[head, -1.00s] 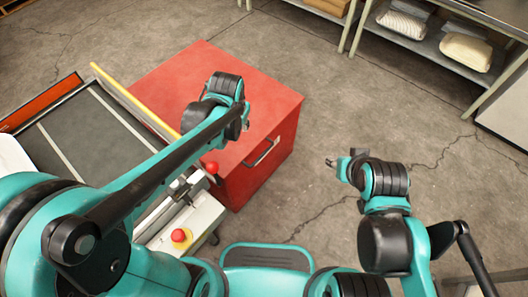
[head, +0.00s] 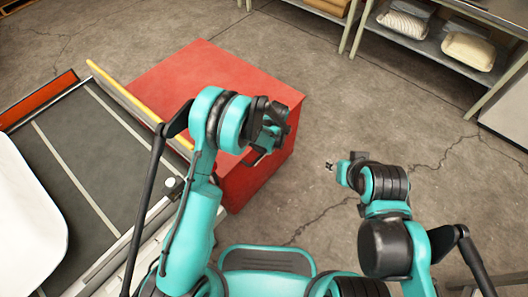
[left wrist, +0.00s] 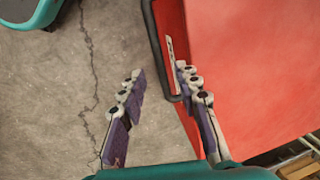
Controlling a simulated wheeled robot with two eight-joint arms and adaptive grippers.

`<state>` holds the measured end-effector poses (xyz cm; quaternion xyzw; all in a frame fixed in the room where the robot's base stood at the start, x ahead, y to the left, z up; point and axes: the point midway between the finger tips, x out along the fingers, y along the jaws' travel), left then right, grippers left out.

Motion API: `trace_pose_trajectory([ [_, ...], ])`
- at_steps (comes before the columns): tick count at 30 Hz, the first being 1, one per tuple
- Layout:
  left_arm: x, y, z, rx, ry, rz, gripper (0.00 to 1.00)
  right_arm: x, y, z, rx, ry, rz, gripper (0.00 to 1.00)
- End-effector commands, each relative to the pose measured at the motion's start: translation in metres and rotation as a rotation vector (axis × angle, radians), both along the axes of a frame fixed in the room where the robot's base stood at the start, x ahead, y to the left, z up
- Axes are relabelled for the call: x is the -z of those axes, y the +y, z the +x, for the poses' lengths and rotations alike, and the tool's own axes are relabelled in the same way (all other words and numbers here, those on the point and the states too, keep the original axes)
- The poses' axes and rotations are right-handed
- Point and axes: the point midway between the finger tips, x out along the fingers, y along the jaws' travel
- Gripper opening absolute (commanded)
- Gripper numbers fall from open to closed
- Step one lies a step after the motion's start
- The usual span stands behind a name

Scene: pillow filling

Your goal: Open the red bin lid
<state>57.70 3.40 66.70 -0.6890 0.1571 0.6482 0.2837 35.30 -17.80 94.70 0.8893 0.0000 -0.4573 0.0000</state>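The red bin (head: 185,70) stands at the upper middle of the head view, its flat top lid shut. Its bar handle (left wrist: 158,50) shows in the left wrist view along the near red side. My left gripper (head: 268,147) is by the handle side of the bin, partly hidden by its own wrist. In the left wrist view the left gripper (left wrist: 158,80) is open and empty, with the handle just ahead of and between its fingertips, nearer the right finger. Contact cannot be made out. My right gripper (head: 331,166) is over bare floor; its fingers are too small to read.
A dark conveyor (head: 75,150) with a yellow side rail (head: 125,95) stands left of the bin, close to it. A white rounded shape (head: 25,215) is at the far left. Shelves (head: 420,45) with pillows (head: 468,50) are at the upper right. The floor between is clear.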

Motion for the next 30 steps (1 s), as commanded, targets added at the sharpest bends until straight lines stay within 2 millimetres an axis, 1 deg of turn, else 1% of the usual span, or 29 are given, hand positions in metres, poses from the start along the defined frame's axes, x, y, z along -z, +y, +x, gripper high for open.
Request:
trace_pose_trajectory([
  [1,0.013,0.001,0.001,-0.001,0.000,0.000,0.33,0.008,0.000,0.000,0.000,0.000,0.000,0.40],
  [6,0.034,0.005,0.004,-0.001,-0.001,-0.001,0.33,0.016,0.000,0.000,0.000,0.000,0.000,0.40],
  [10,0.041,0.006,0.005,0.000,-0.001,-0.001,0.33,0.019,0.000,0.000,0.000,0.000,0.000,0.40],
  [18,0.041,0.006,0.005,0.000,-0.001,-0.001,0.33,0.018,0.000,0.000,0.000,0.000,0.000,0.40],
  [20,0.041,0.006,0.005,0.000,-0.001,-0.001,0.17,0.018,0.000,0.000,0.000,0.000,0.000,0.40],
  [21,0.041,0.006,0.005,0.000,-0.001,-0.001,0.06,0.018,0.000,0.000,0.000,0.000,0.000,0.40],
  [22,0.041,0.006,0.005,-0.001,-0.001,-0.001,0.00,0.018,0.000,0.000,0.000,0.000,0.000,0.40],
  [28,0.040,0.006,0.005,0.000,0.000,0.000,0.00,0.018,0.000,0.000,0.000,0.000,0.000,0.40],
  [30,0.035,0.006,0.006,0.000,0.008,0.006,0.00,0.015,0.000,0.000,0.000,0.000,0.000,0.40],
])
